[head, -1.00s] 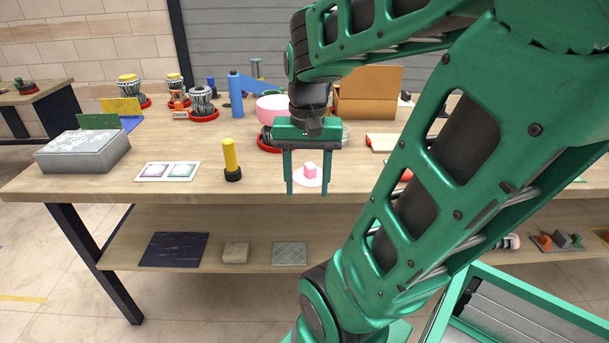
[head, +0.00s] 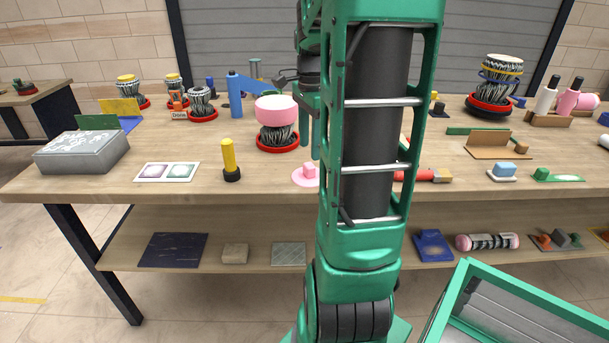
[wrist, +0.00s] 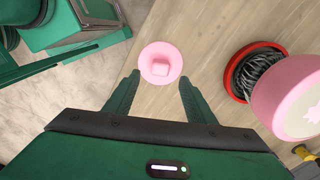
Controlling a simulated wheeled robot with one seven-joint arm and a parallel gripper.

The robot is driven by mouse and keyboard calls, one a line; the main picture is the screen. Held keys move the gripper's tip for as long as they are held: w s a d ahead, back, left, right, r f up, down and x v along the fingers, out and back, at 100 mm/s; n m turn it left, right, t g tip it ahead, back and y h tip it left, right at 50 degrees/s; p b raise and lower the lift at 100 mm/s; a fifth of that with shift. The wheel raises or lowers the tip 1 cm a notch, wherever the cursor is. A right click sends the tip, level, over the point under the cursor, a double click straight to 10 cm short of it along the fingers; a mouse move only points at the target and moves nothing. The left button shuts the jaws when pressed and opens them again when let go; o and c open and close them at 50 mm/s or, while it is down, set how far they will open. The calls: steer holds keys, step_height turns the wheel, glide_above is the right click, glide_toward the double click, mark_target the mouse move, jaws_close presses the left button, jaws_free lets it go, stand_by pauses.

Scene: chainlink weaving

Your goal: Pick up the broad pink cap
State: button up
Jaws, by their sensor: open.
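A pink bowl-shaped drum (head: 276,108) on a red-rimmed stand is close to the cap, at right in the wrist view. A yellow-and-black cylinder (head: 230,160) stands left of the cap. A red-handled brush (head: 428,175) lies to the right.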

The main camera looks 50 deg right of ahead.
mark_target(309, 164)
steer(key=shift+f, duration=2.95)
steer(key=c, duration=1.1)
